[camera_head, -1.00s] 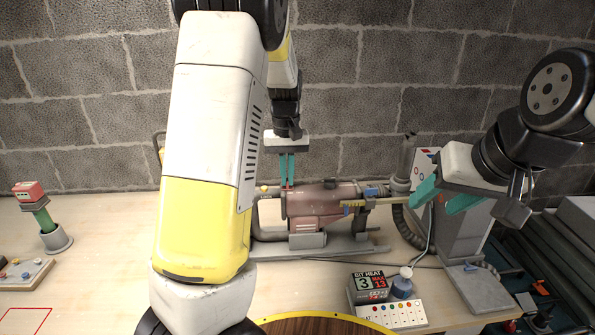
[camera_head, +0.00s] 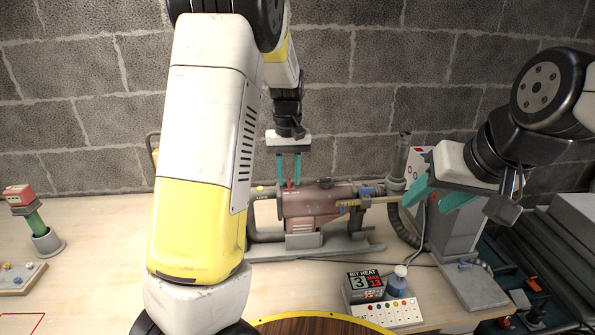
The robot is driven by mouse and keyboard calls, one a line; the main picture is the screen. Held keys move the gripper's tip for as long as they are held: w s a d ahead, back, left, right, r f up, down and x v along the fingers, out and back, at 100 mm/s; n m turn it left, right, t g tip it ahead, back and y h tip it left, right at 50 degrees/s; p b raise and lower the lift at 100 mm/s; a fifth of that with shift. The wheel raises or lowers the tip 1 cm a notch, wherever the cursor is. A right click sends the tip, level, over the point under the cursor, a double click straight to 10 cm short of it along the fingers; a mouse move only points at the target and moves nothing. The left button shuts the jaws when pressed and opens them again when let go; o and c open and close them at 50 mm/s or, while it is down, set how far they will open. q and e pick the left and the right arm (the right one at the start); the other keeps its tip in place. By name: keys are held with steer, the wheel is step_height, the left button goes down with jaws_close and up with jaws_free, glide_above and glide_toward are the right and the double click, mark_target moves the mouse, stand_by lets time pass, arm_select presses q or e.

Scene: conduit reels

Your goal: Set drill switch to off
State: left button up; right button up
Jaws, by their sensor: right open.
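The drill (camera_head: 318,206) has a reddish-brown body and lies level in a grey stand on the bench at centre. A small red piece, perhaps its switch (camera_head: 289,183), sits on top near its left end; its setting is too small to read. My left gripper (camera_head: 289,181) points down just above that end, its teal fingers apart, with the red piece showing between or behind their tips. Whether they touch it I cannot tell. My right gripper (camera_head: 428,205) is open and empty at the right, near the grey post. My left arm hides part of the bench left of the drill.
A "BIT HEAT" display box (camera_head: 363,284) stands in front of the drill, with a blue bottle (camera_head: 397,281) and a strip of coloured buttons (camera_head: 387,312). A red-topped green post (camera_head: 33,212) stands at far left. A round wooden disc (camera_head: 318,325) lies in front.

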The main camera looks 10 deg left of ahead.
mark_target(289, 179)
arm_select(q)
steer(key=shift+r, duration=0.1)
step_height(289, 179, up, 8)
steer(key=shift+f, duration=0.25)
steer(key=shift+r, duration=0.1)
steer(key=shift+s+r, duration=0.15)
steer(key=shift+s, duration=0.15)
steer(key=s+r+m+t+h, duration=0.1)
steer(key=s+r+m+t, duration=0.1)
steer(key=s, duration=1)
steer(key=s+r+m+t+h, duration=0.1)
steer(key=s+t, duration=0.3)
steer(key=s, duration=0.7)
steer(key=shift+s+r+m, duration=0.4)
steer(key=shift+r, duration=0.4)
stand_by(0.9)
